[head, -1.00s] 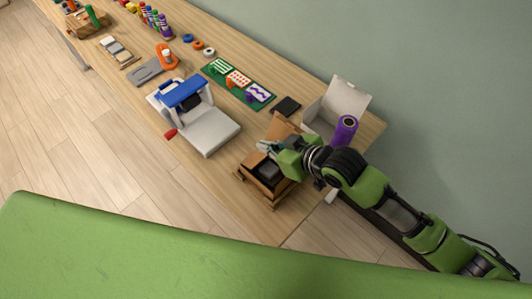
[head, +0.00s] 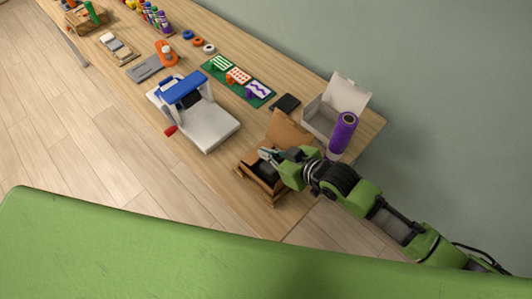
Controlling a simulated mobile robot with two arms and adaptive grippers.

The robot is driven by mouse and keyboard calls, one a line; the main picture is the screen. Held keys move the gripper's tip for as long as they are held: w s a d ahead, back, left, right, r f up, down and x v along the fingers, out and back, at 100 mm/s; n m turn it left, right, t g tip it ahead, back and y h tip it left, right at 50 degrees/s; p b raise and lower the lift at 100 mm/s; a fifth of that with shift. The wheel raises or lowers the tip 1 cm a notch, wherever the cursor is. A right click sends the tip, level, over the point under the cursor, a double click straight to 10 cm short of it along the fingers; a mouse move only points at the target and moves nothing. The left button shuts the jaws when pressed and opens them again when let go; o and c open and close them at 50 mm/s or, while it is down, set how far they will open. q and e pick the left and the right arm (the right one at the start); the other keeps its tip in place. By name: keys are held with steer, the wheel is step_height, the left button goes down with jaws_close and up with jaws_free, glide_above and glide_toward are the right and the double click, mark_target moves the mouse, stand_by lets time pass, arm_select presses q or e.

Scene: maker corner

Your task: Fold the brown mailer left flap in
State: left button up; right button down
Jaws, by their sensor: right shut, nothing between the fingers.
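The brown mailer (head: 290,130) stands open near the table's right end, its large back panel raised. A dark item (head: 262,172) shows inside it. A low brown edge runs along its left and front; I cannot tell how far the left flap is folded. My right gripper (head: 266,154) is shut and empty, over the mailer's opening with its tips toward the left side. Whether it touches the cardboard is unclear. The gripper and wrist hide the mailer's right part. My left gripper is not in view.
A white open box (head: 319,119) and an upright purple roll (head: 345,132) stand just behind the mailer. A dark square (head: 286,103) lies nearby. A white and blue press (head: 208,128) stands to the left, with a green mat (head: 220,68) behind it.

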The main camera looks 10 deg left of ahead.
steer(key=shift+s+d+f+y, duration=0.1)
steer(key=shift+d+f+y, duration=0.15)
steer(key=shift+f, duration=0.3)
steer(key=shift+s+d+f, duration=0.15)
steer(key=shift+f, duration=0.15)
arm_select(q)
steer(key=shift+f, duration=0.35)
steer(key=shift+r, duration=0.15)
arm_select(e)
steer(key=shift+r, duration=0.15)
